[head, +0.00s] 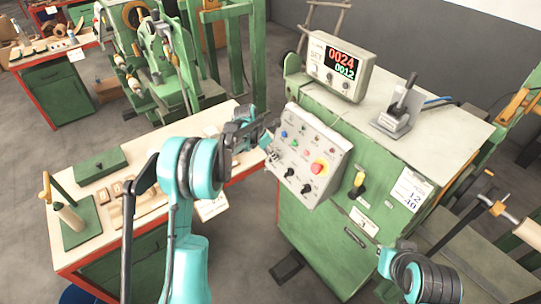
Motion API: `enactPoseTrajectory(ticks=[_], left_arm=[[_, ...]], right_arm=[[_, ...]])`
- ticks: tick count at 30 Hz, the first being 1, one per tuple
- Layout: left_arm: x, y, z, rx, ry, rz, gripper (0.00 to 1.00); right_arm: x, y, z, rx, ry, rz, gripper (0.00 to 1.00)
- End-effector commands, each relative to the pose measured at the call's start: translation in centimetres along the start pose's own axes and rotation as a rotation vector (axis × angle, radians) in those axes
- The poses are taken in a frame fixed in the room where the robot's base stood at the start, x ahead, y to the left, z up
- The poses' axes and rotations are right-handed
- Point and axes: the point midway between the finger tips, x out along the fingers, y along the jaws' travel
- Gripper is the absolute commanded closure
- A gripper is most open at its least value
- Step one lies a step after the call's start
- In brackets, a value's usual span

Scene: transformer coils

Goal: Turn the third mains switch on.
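The grey control panel (323,151) sits tilted on the front of the green machine cabinet. Its lower left part carries black rotary switches, among them a middle one (291,172) and a lower right one (306,187). Which of them is the third mains switch I cannot read for certain. My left gripper (268,127) is at the panel's upper left edge, pointing right towards it. Its fingers are small and dark, so I cannot tell whether they are open or touching the panel. My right arm (430,282) is at the lower right; its fingers cannot be made out.
A red emergency button (319,167) is on the panel's right side. A display box (340,66) reading 0024 and 0012 and a lever unit (398,108) stand on the cabinet top. A yellow-black handle (357,184) is on the front. A workbench (88,236) is at left.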

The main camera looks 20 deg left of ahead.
Motion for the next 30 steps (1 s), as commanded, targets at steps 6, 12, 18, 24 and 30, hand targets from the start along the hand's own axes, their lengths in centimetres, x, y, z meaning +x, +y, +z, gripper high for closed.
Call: enactPoseTrajectory(ticks=[6, 12, 18, 24, 30], left_arm=[[0.64, -0.02, 0.00, 0.000, 0.000, 0.000, 0.70], [0.61, -0.02, 0.01, 0.001, 0.000, 0.000, 0.86], [0.59, -0.02, 0.01, 0.001, 0.000, 0.001, 1.00], [0.62, -0.10, 0.03, 0.020, -0.002, 0.020, 1.00], [0.69, -0.41, 0.02, 0.086, -0.001, 0.085, 1.00]], right_arm=[[0.08, 0.00, 0.05, 0.000, 0.000, 0.000, 1.00], [0.07, 0.00, 0.04, 0.000, 0.000, 0.000, 1.00], [0.07, 0.00, 0.05, 0.000, 0.000, 0.000, 1.00], [0.20, 0.00, 0.14, 0.000, 0.000, 0.000, 1.00], [0.62, 0.00, 0.44, 0.000, 0.000, 0.000, 1.00]])
